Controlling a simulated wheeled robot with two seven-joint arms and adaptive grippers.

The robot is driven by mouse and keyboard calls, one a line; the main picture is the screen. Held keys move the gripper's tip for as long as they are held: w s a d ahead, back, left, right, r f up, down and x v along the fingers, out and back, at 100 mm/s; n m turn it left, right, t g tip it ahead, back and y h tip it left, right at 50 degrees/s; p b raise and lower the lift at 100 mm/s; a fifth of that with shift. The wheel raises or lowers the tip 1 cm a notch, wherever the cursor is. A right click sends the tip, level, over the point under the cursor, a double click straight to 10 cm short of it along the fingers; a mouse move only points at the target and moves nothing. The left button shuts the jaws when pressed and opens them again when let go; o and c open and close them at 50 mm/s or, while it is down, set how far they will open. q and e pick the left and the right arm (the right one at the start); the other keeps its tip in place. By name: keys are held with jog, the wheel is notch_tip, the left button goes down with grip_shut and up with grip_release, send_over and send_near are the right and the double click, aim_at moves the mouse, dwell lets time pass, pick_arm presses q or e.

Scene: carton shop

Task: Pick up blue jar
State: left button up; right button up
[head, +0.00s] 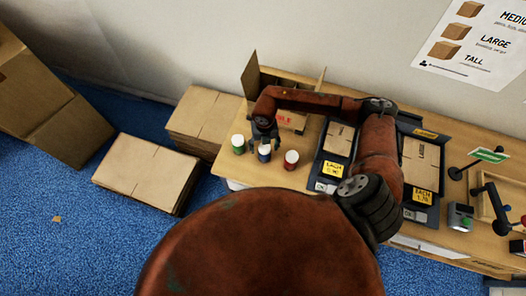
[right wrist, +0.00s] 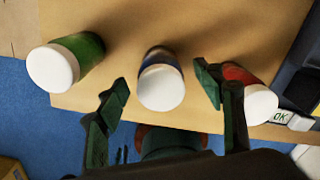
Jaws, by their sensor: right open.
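The blue jar (head: 264,154) has a white lid and stands between the green jar and the red jar near the table's front edge. My right gripper (head: 264,138) is right over it. In the right wrist view the blue jar (right wrist: 159,68) shows in the gap between the two open fingers of my right gripper (right wrist: 161,88). Neither finger clearly touches it. My left gripper is out of view.
The green jar (head: 238,144) stands close on the left and the red jar (head: 291,161) close on the right. Black trays with flat cartons (head: 338,138) lie right. Flat carton stacks (head: 147,170) are left of the table (head: 222,161).

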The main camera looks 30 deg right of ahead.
jog(key=shift+s+a+f, duration=0.1)
jog(key=shift+f, duration=1.45)
jog(key=shift+s+f, duration=0.1)
jog(key=shift+f, duration=1.4)
jog(key=c, duration=1.4)
jog(key=shift+r, duration=0.1)
